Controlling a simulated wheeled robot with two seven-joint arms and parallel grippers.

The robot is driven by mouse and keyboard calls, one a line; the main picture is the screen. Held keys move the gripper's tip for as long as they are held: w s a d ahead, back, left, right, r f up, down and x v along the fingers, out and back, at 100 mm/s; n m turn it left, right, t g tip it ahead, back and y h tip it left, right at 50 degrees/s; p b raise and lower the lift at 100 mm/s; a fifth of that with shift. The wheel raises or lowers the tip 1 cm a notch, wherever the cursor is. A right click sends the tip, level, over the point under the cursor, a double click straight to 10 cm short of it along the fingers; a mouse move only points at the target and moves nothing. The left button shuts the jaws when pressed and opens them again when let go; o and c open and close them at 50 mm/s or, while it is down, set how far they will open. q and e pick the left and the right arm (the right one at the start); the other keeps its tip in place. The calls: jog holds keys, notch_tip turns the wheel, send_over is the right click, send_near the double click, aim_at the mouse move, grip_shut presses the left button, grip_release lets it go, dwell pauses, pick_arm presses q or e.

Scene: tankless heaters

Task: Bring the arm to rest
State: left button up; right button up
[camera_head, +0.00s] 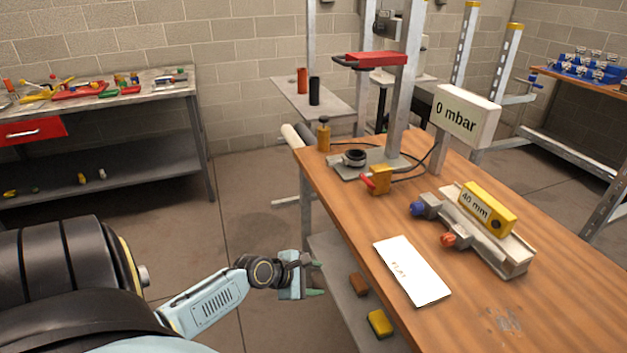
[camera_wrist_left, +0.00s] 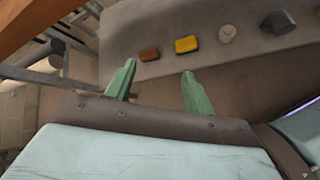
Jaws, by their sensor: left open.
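My left arm comes in from the left in the head view, and its gripper (camera_head: 316,279) hangs in free space just left of the wooden workbench (camera_head: 345,205), below the level of its top. In the left wrist view the two green fingers of this gripper (camera_wrist_left: 158,88) stand apart with nothing between them. Beyond the fingertips lies the bench's lower shelf, with a brown block (camera_wrist_left: 149,54) and a yellow sponge-like block (camera_wrist_left: 186,44) on it, apart from the fingers. My right gripper is not in view.
On the bench are a white card (camera_head: 412,270), a yellow 40 mm gauge block (camera_head: 487,208) on a grey fixture, a 0 mbar display (camera_head: 464,117) and a stand with a red top (camera_head: 370,60). A side table (camera_head: 100,92) with tools stands back left. Floor between is clear.

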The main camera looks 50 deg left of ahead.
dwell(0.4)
pick_arm(q)
jog(key=s+d+f+m+g+y, duration=0.1)
jog(key=s+d+f+m+g, duration=0.1)
jog(key=s+f+m, duration=0.6)
jog(key=s+d+f+m+g+y, duration=0.1)
jog(key=s+d+f+m+g, duration=0.15)
jog(key=s+f, duration=0.7)
jog(key=s+d+f+m+g, duration=0.2)
jog(key=s+d+f+m, duration=0.4)
jog(key=s+m, duration=0.3)
jog(key=s+d+f+m+g, duration=0.2)
jog(key=s+d+f+m, duration=0.4)
jog(key=s+f+m, duration=0.2)
jog(key=s, duration=0.2)
jog(key=shift+s+d+f+m, duration=0.3)
jog(key=shift+s+f+m, duration=0.05)
jog(key=shift+s, duration=0.05)
jog(key=shift+g, duration=0.25)
